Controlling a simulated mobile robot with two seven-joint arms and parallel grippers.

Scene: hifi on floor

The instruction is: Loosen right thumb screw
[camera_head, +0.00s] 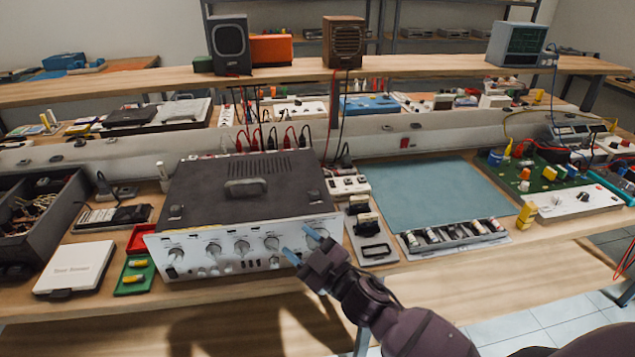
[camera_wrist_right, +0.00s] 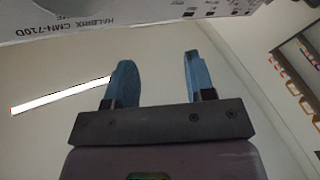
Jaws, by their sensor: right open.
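The hifi unit (camera_head: 240,190) sits on the workbench with a dark top cover, a handle and a silver front panel with several knobs. A small dark knob-like part (camera_head: 313,196) sits at the cover's right edge; it may be the right thumb screw, but it is too small to be sure. My right gripper (camera_head: 301,244) is in front of the panel's right part, its blue fingers apart and empty. In the right wrist view its fingers (camera_wrist_right: 157,80) are spread with nothing between them. My left gripper is not in view.
A blue-green mat (camera_head: 435,190) lies further right, mostly clear. A green tray (camera_head: 135,273) and a white case (camera_head: 75,268) are on the left. Cables rise behind the unit.

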